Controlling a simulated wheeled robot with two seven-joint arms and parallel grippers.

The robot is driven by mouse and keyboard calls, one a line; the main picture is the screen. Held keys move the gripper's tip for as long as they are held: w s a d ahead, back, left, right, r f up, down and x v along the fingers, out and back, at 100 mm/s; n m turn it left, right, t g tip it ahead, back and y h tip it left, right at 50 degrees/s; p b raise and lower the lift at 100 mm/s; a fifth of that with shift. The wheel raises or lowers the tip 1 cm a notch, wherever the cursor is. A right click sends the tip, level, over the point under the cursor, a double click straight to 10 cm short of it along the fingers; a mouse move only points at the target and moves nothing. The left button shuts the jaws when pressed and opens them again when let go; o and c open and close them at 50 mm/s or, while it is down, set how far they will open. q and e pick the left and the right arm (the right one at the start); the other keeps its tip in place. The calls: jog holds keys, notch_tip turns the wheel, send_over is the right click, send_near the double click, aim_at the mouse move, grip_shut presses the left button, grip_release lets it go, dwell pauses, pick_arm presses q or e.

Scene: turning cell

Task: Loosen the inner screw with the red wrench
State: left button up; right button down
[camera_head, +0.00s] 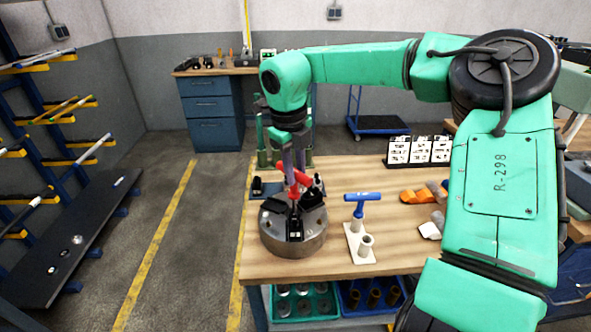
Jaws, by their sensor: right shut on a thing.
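My right gripper (293,177) reaches down over the round grey chuck (285,240) on the wooden table. It is shut on the red wrench (299,179), whose red handle shows between and beside the fingers. The wrench stands roughly upright over the chuck's black jaws (310,197). Its lower end and the inner screw are hidden, so I cannot tell whether they are engaged. A blue T-handled wrench (362,198) stands upright in a white holder (354,241) to the right of the chuck. My left gripper is not in view.
Orange and grey pieces (424,193) lie at the table's right, near white cards (419,150). Green (303,303) and blue (371,297) bins sit below the front edge. A blue drawer cabinet (212,108) stands behind. Bare wood (355,172) shows behind the blue wrench.

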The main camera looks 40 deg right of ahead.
jog(key=shift+r+n+p, duration=0.1)
jog(key=shift+n+p, duration=0.2)
jog(key=shift+n, duration=0.6)
jog(key=shift+d+n, duration=0.1)
jog(key=shift+n, duration=0.4)
